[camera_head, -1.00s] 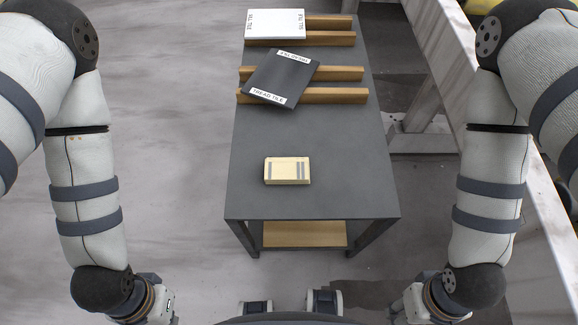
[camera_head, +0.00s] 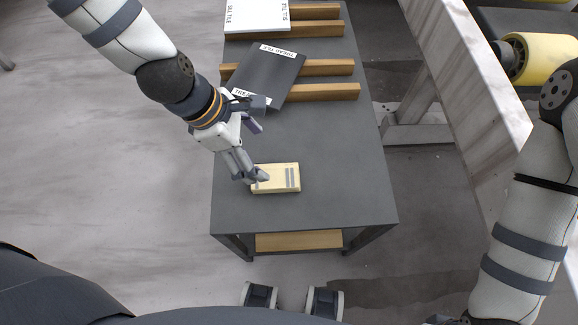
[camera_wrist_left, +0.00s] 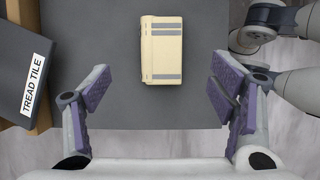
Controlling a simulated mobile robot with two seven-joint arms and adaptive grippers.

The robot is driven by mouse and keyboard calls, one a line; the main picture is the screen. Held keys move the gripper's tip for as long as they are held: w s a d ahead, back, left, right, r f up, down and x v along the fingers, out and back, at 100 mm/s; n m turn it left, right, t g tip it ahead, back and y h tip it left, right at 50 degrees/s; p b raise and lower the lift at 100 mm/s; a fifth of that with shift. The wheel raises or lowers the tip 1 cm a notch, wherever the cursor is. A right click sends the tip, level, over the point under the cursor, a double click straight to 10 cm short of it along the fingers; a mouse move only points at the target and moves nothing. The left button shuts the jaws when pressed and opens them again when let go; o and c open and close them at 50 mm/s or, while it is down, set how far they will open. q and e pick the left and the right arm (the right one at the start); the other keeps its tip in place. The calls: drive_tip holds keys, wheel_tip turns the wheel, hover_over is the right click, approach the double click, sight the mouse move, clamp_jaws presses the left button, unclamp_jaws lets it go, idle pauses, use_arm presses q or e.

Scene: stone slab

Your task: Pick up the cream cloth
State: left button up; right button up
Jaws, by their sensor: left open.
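The cream cloth (camera_head: 276,178) is a small folded block with grey stripes. It lies flat near the front of the dark table. It also shows in the left wrist view (camera_wrist_left: 162,52) at top centre, beyond the fingertips and between their lines. My left gripper (camera_head: 259,152) is over the table at the cloth's left side, with one finger overlapping the cloth's left edge in the head view. In the left wrist view its two purple-padded fingers (camera_wrist_left: 160,90) are spread wide with nothing between them.
A dark tread tile (camera_head: 270,75) rests on wooden bars (camera_head: 330,91) behind the cloth. A white tile (camera_head: 256,14) lies on further bars at the back. The table top (camera_head: 340,150) around the cloth is clear. A pale stone slab (camera_head: 470,80) stands right of the table.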

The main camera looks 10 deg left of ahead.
sight(274, 175)
use_arm(q)
drive_tip(key=x, duration=0.3)
drive_tip(key=b+x, duration=0.1)
drive_tip(key=x, duration=0.3)
drive_tip(key=a+b+x, duration=0.1)
drive_tip(key=x, duration=0.3)
drive_tip(key=shift+s+f, duration=0.3)
drive_tip(key=shift+f, duration=0.15)
drive_tip(key=shift+r, duration=0.1)
drive_tip(key=c, duration=1.3)
use_arm(e)
drive_tip(key=s+f+g, duration=0.1)
drive_tip(key=s+f, duration=0.1)
drive_tip(key=shift+s+f, duration=0.25)
drive_tip(key=shift+f, duration=0.15)
